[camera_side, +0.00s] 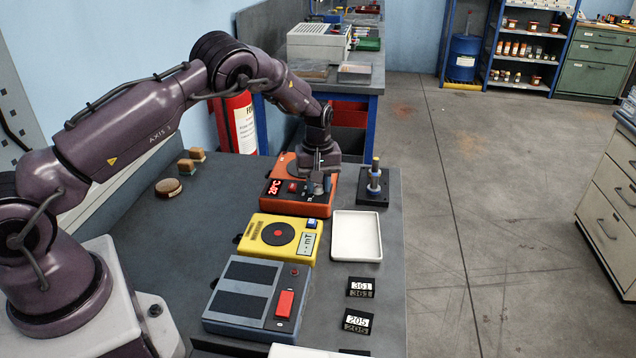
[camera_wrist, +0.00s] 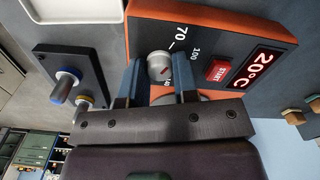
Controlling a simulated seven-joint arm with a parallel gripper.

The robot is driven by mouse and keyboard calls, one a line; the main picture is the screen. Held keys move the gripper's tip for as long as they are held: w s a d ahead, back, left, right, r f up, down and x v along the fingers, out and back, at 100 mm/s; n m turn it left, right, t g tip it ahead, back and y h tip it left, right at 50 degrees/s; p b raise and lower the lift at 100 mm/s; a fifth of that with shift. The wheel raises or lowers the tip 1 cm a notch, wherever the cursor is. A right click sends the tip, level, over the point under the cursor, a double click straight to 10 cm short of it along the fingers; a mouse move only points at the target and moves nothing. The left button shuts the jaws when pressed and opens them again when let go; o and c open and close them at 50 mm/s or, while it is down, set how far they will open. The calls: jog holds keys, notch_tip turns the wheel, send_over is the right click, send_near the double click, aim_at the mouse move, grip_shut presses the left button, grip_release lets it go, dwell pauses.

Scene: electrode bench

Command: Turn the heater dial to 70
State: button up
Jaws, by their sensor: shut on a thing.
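The orange heater (camera_wrist: 160,14) shows a red 20°C display (camera_wrist: 262,67) in the wrist view. Its grey dial (camera_wrist: 159,66) has a short red pointer line and sits beside printed marks for 70 and 100. Another mark is partly hidden by my fingers. My gripper (camera_wrist: 158,80) is shut on the dial, one finger on each side of it. In the side view, my gripper (camera_side: 320,184) is over the right part of the heater (camera_side: 284,206) and hides the dial.
A red START button (camera_wrist: 218,71) is close to my right finger in the wrist view. A dark stand with upright posts (camera_side: 373,188) is right of the heater. A yellow stirrer (camera_side: 262,226) and white tray (camera_side: 356,236) are in front.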

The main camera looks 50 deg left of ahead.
aim_at(318, 185)
jog(key=shift+n, duration=0.5)
jog(key=o, duration=0.9)
notch_tip(318, 185, up, 13)
jog(key=shift+r, duration=0.1)
